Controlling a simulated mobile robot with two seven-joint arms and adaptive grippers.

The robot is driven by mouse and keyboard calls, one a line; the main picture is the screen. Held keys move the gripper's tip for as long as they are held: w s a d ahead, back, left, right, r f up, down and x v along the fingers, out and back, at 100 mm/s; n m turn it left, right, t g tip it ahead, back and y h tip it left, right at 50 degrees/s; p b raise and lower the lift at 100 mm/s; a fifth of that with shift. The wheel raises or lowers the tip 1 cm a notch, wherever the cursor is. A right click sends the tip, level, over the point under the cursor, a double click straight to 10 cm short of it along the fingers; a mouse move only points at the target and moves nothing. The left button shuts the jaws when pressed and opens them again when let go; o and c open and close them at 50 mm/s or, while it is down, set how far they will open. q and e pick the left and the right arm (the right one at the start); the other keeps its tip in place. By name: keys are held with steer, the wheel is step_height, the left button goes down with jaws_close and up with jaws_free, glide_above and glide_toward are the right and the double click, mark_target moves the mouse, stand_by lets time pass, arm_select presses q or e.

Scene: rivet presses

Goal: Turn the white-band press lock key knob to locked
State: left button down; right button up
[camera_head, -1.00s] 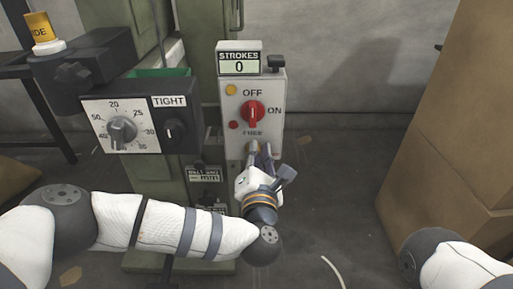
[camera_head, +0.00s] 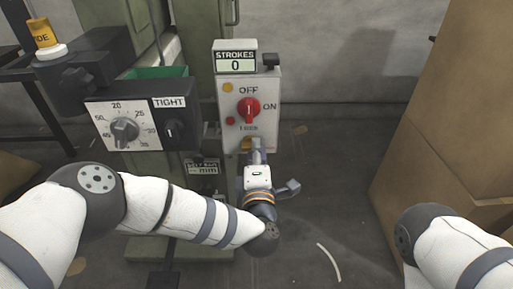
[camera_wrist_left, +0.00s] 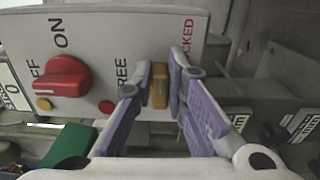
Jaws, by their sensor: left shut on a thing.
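The lock key knob is a small brass-yellow bar (camera_wrist_left: 159,88) low on the grey control box (camera_head: 266,92). It also shows at the box's lower part in the head view (camera_head: 246,144), mostly hidden by my fingers. My left gripper (camera_wrist_left: 157,92) is shut on the knob, with one finger on each side. In the wrist view the knob's bar stands upright in the picture. FREE is printed to its left and LOCKED, partly covered by a finger, to its upper right. My right gripper is out of view. I cannot make out a white band.
Above the knob are a red selector (camera_head: 248,110) marked OFF and ON, a yellow lamp, a small red button and a STROKES counter (camera_head: 235,62) reading 0. A dial box (camera_head: 125,130) stands left. Large cardboard boxes (camera_head: 450,110) stand right. Floor between is clear.

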arm_select(q)
steer(key=shift+a+f+m, duration=0.15)
steer(key=shift+f+m, duration=0.05)
steer(key=shift+m, duration=0.2)
steer(key=c, duration=1.6)
jaws_free()
steer(key=shift+r, duration=0.1)
steer(key=shift+s, duration=0.1)
steer(key=s, duration=1.2)
